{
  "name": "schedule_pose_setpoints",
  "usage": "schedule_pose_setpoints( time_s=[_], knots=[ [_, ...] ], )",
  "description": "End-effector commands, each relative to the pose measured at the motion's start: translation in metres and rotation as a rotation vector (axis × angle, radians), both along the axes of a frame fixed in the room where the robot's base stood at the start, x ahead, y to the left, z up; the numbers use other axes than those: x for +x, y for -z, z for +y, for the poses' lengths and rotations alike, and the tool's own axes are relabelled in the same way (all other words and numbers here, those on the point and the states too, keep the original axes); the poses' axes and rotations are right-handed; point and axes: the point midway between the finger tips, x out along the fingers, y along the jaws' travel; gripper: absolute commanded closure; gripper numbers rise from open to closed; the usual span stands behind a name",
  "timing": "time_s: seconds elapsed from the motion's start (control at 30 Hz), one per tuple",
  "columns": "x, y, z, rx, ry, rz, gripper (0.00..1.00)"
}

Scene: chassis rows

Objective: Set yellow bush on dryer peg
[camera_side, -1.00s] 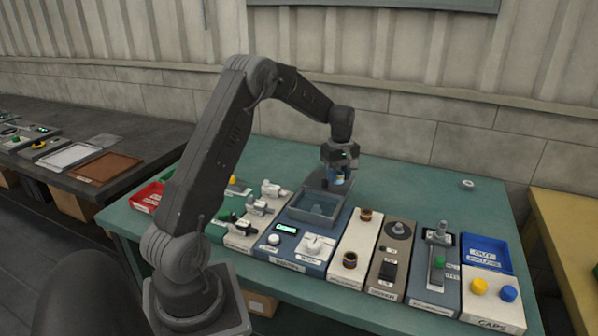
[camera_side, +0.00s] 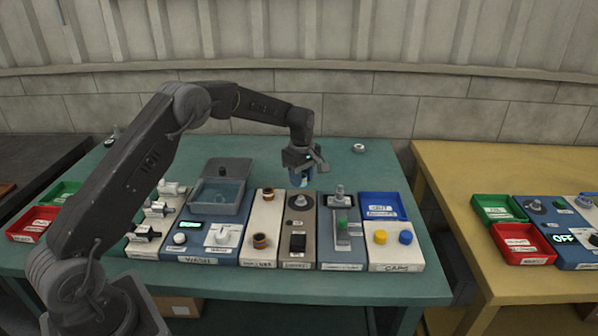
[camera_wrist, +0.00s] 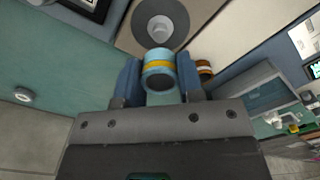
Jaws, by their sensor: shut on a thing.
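My gripper (camera_side: 300,178) is shut on a light blue bush with a yellow band (camera_wrist: 158,68). In the wrist view the bush sits between the blue fingers, with its dark open end facing the camera. In the side view my gripper is over the back of the grey-brown dryer panel (camera_side: 298,225). The dryer peg, a pale post on a round grey disc (camera_wrist: 160,24), shows just above the bush in the wrist view. The bush looks apart from the peg, but the height gap cannot be told.
The wash tank (camera_side: 190,207) stands left with its lid raised. Two brown banded bushes (camera_side: 260,240) stand on the white panel beside the dryer. Right are a blue panel with a grey post (camera_side: 340,190), a blue tray (camera_side: 381,200) and the caps panel (camera_side: 396,257).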

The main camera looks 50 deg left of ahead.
Motion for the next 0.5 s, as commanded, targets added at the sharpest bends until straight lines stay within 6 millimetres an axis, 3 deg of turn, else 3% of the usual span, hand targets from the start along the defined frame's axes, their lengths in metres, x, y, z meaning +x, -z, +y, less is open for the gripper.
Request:
schedule_pose_setpoints(
  time_s=[0.5],
  knots=[
    [-0.001,0.040,0.000,0.000,0.001,0.001,0.94]
  ],
)
